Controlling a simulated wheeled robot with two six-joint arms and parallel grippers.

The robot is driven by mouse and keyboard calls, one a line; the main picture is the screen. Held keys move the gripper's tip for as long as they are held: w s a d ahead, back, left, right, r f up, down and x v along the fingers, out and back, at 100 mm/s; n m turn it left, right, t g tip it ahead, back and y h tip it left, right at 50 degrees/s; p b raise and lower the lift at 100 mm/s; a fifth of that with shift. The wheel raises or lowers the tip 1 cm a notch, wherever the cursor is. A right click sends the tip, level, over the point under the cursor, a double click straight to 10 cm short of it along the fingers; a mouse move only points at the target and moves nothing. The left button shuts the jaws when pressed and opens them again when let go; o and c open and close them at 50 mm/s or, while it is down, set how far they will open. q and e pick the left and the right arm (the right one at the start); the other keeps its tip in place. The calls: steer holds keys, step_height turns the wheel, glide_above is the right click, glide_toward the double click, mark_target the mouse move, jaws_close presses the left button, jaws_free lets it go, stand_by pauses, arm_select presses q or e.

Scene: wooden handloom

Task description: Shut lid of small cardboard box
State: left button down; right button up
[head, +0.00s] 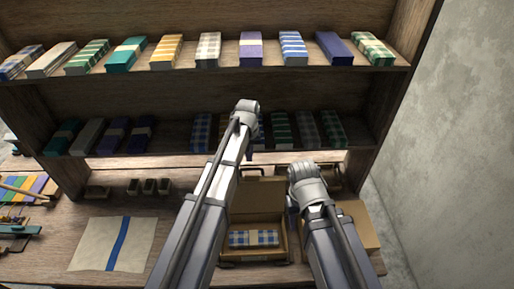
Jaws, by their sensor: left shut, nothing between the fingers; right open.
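The small cardboard box (284,251) stands open on the table, between my two forearms. Its lid (262,191) is raised at the back. A folded blue-and-white checked cloth with a pale band (253,238) lies inside. My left gripper (250,154) is above and behind the raised lid, shut and empty; its arm covers the box's left side. My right gripper (292,204) is open near the box's right side, beside the lid; its own wrist hides most of it, so I cannot tell whether it touches the cardboard.
A shelf (200,83) with rows of folded cloths rises behind the table. A flat cream cloth with a blue stripe (117,245) lies at left. Small dark boxes (148,187) stand behind it. A tan cardboard piece (360,222) is right of my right arm.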

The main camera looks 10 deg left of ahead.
arm_select(q)
steer(key=shift+w+r, duration=0.35)
steer(key=shift+w, duration=0.1)
arm_select(e)
steer(key=shift+w+d+r, duration=0.1)
steer(key=shift+w+r, duration=0.05)
steer(key=shift+r, duration=0.2)
steer(key=shift+f, duration=0.1)
arm_select(q)
step_height(320, 180, down, 10)
steer(key=b, duration=1)
steer(key=shift+w+a, duration=0.15)
steer(key=shift+w, duration=0.15)
arm_select(e)
step_height(320, 180, down, 10)
arm_select(q)
steer(key=shift+s, duration=0.15)
